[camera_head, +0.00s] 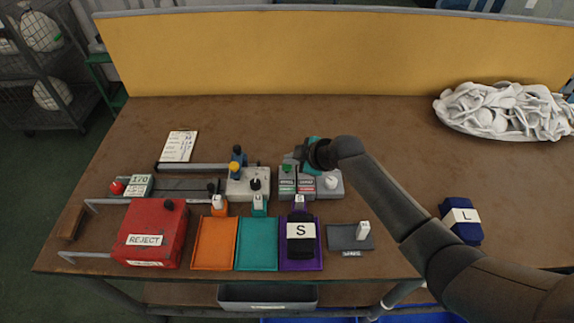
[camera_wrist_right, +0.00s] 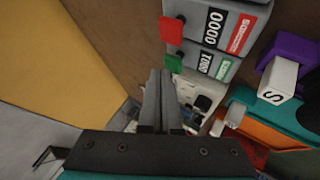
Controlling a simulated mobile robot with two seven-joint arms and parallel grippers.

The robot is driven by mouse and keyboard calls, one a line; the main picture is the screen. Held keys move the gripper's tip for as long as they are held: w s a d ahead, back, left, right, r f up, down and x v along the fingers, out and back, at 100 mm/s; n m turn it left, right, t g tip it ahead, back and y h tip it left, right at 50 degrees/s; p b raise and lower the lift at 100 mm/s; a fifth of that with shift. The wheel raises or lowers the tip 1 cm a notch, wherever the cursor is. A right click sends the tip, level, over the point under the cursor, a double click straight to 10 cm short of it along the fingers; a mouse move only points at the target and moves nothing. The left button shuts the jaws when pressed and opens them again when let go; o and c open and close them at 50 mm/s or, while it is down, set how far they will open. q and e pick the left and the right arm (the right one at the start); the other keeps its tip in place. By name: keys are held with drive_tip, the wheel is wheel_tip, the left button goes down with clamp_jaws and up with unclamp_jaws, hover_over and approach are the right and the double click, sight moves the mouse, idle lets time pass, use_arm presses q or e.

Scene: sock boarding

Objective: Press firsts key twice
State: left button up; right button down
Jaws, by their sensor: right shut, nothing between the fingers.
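Two grey counter boxes stand side by side on the table, one with a green label and a green key (camera_wrist_right: 173,63), one with a red label and a red key (camera_wrist_right: 172,30). The green key also shows in the head view (camera_head: 287,168). The red-label counter (camera_wrist_right: 235,35) reads 0000; digits on the green-label counter (camera_wrist_right: 205,62) are hard to read. My right gripper (camera_wrist_right: 160,74) is shut and empty, its tips close beside the green key in the wrist view. I cannot tell whether they touch it. In the head view my right gripper (camera_head: 300,153) is behind the counters, partly hidden by its own wrist.
A red REJECT bin (camera_head: 152,222), orange tray (camera_head: 213,243), teal tray (camera_head: 257,243) and purple tray (camera_head: 314,262) with a black S-banded bundle (camera_head: 301,246) line the front. A navy L-banded bundle (camera_head: 461,225) lies right. White socks (camera_head: 505,112) are piled back right.

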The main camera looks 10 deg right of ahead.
drive_tip(key=shift+f+b, duration=0.55)
drive_tip(key=shift+f, duration=0.15)
idle(0.6)
drive_tip(key=shift+r, duration=0.1)
drive_tip(key=shift+r+p, duration=1.05)
drive_tip(key=shift+p, duration=0.05)
wheel_tip(320, 180, up, 5)
drive_tip(key=p, duration=0.4)
drive_tip(key=shift+p, duration=0.4)
